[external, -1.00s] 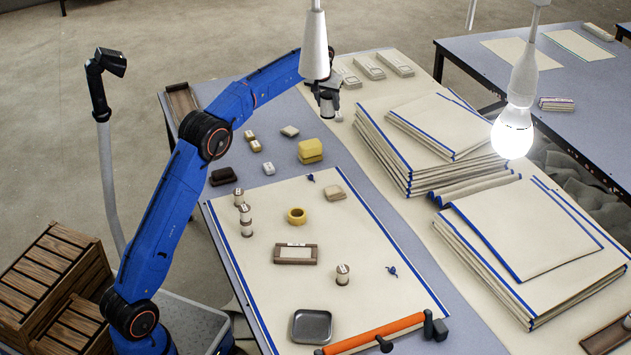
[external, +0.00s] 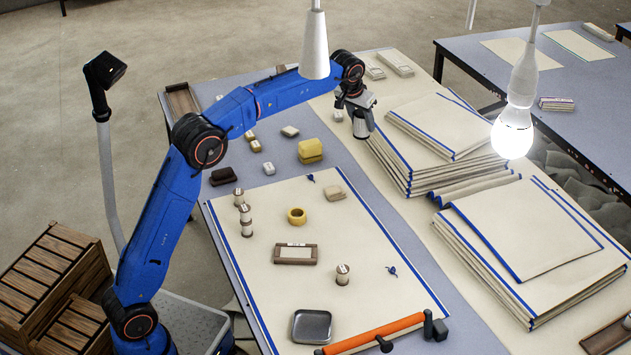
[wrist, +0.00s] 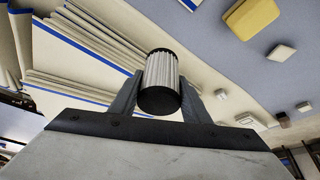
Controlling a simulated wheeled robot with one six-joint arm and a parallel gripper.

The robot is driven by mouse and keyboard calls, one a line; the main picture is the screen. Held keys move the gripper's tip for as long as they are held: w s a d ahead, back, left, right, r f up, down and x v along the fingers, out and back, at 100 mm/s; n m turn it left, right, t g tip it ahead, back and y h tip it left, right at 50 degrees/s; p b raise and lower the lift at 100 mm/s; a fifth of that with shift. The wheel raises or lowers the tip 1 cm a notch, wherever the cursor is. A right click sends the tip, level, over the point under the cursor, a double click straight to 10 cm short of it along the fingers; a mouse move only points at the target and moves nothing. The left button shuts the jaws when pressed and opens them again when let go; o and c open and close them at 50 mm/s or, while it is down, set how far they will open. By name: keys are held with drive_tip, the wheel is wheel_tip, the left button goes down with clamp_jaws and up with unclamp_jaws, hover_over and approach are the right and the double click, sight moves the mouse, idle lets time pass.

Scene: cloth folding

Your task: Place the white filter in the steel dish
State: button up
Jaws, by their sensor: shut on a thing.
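The white filter (wrist: 161,70) is a pleated white cylinder with black end caps. In the wrist view it sits between the two fingers of my gripper (wrist: 158,92), which is shut on it.
A brown frame (external: 295,254), a yellow ring (external: 297,216), several spools and an orange-handled roller (external: 375,332) lie on the board. A yellow block (external: 310,151) lies beyond it. Cloth stacks (external: 530,240) stand at the right. A lamp bulb (external: 513,132) hangs over them.

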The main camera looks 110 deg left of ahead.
drive_tip(key=w+d+r+m+t, duration=0.1)
drive_tip(key=w+d, duration=0.4)
drive_tip(key=d, duration=0.3)
drive_tip(key=w+d+r+m, duration=0.1)
drive_tip(key=w+d+m, duration=0.1)
drive_tip(key=w+d, duration=0.5)
drive_tip(key=m+t+h, duration=0.2)
drive_tip(key=m+h, duration=0.1)
drive_tip(key=m, duration=0.6)
hover_over(312, 329)
drive_tip(key=shift+f, duration=6.85)
drive_tip(key=shift+f, duration=0.15)
drive_tip(key=o, duration=1)
drive_tip(key=shift+o, duration=0.2)
